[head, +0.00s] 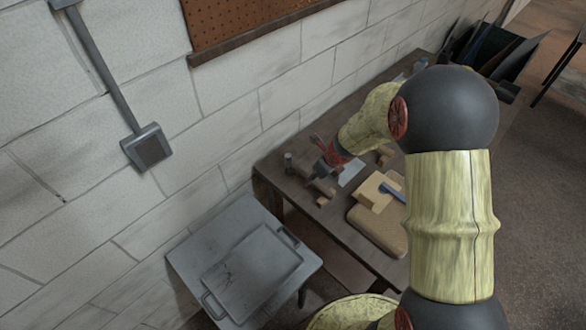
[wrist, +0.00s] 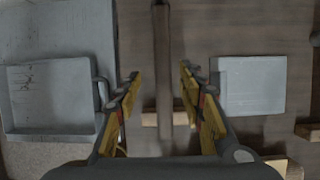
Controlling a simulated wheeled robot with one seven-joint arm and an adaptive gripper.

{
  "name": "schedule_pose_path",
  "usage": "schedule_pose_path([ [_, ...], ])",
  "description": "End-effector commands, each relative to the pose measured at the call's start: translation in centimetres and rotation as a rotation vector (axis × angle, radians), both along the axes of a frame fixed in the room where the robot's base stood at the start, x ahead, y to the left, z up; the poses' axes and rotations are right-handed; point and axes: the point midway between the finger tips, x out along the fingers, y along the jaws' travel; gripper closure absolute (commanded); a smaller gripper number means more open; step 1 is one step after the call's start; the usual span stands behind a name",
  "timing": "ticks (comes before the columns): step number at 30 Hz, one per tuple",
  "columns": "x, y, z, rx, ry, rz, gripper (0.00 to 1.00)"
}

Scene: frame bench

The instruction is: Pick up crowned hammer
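My gripper (wrist: 162,78) is open in the wrist view, its two yellow fingers apart with nothing clasped. A long dark brown bar (wrist: 162,55) runs down from the top edge between the fingertips. A pale wooden piece (wrist: 178,118) lies across its lower end. These may be the handle and part of the crowned hammer, but I cannot tell for certain. In the head view my gripper (head: 330,155) is low over the left end of the wooden bench (head: 270,180), partly hidden by my arm.
A light grey plate (wrist: 248,85) lies right of the fingers. A wooden board (head: 375,228) with a block and a blue-handled tool is at the bench front. A grey side table (head: 190,250) carries a shallow tray (head: 245,285). The white block wall is close behind.

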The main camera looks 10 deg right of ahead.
Motion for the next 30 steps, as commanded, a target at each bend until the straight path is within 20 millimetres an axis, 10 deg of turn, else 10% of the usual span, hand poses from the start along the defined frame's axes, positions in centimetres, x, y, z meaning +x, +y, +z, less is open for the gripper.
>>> schedule_pose_path([
  [17, 1.9, 0.7, -4.1, -0.001, -0.001, 0.003, 0.61],
  [30, 1.8, 0.7, -4.1, -0.001, -0.001, 0.003, 0.86],
])
